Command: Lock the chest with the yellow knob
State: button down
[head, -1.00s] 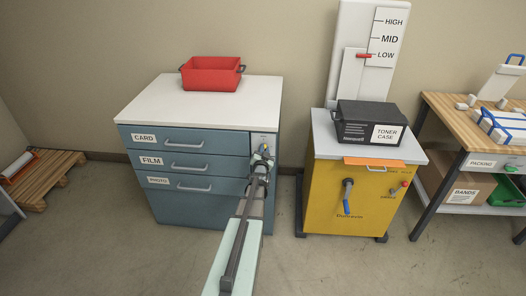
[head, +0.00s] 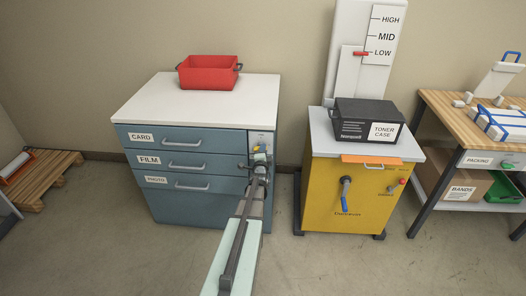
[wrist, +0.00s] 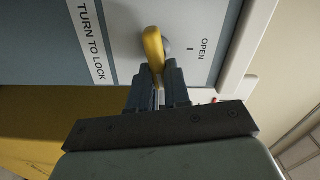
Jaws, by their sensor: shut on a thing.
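The chest (head: 195,207) is a blue cabinet with a white top and three closed drawers marked CARD, FILM and PHOTO. Its yellow knob (head: 259,148) is on a pale panel at the upper right of its front. In the wrist view the yellow knob (wrist: 152,42) is a bent lever on a grey round boss, between the words TURN TO LOCK and OPEN. My gripper (wrist: 161,73) is shut on the lever's near end, which the fingers partly hide. In the head view my gripper (head: 260,165) is at the panel and covers its lower part.
A red bin (head: 208,73) stands on the chest. Right of it, across a gap, is a yellow cabinet (head: 325,200) with a handle and a black toner case (head: 360,120) on top. A packing table (head: 438,103) is at far right, a pallet (head: 45,180) at far left.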

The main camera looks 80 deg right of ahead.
jog(key=shift+d+m, duration=0.25)
jog(key=shift+m, duration=0.95)
jog(key=c, duration=1.1)
grip_release()
jog(key=shift+f, duration=0.15)
jog(key=shift+a, duration=0.1)
jog(key=shift+a, duration=0.15)
jog(key=a, duration=1.3)
jog(key=shift+a, duration=0.25)
